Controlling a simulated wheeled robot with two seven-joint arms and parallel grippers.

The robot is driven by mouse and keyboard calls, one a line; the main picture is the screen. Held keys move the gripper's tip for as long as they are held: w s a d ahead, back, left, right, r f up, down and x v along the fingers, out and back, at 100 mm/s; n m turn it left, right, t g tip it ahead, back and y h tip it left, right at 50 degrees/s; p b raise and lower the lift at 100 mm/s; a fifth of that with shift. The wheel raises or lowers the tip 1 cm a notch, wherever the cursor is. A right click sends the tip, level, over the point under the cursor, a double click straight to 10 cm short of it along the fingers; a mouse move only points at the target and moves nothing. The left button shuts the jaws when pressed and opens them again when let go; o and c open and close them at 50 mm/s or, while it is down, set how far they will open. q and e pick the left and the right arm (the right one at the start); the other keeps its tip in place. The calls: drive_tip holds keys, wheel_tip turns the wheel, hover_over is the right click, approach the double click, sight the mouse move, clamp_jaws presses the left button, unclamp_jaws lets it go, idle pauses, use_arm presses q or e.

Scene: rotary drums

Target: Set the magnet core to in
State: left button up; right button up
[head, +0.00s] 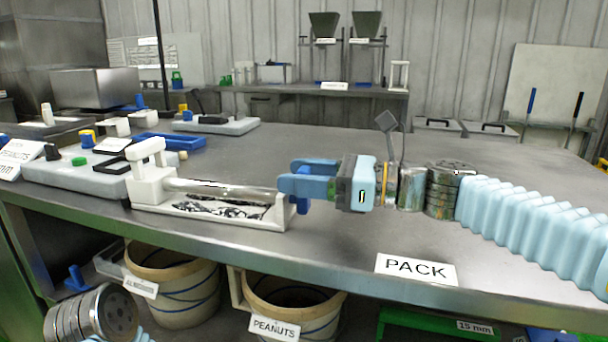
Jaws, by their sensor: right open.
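The magnet core unit is a white stand (150,190) on the front of the steel table, with a metallic rod or tube (215,190) running rightward from it. Beneath the rod is a white tray (278,222) with small dark pieces in it. A small blue part (302,206) shows at the rod's right end, partly hidden by my gripper. My right gripper (286,181) is open, its blue fingers pointing left at that end. I cannot tell whether they touch it. My left gripper is out of view.
A grey board with coloured knobs (60,178) lies left of the unit. A "PACK" sign (416,268) is at the table's front edge. Bins, one labelled "PEANUTS" (290,302), stand below. The table behind the unit is largely clear.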

clamp_jaws()
drive_tip(key=shift+w+a+r+p, duration=0.1)
drive_tip(key=shift+a+r+p, duration=0.1)
drive_tip(key=shift+a+p, duration=0.2)
drive_tip(key=shift+a, duration=0.2)
unclamp_jaws()
drive_tip(key=shift+a+f, duration=0.1)
drive_tip(key=shift+f, duration=0.05)
drive_tip(key=v, duration=1.4)
drive_tip(key=shift+w+f, duration=0.1)
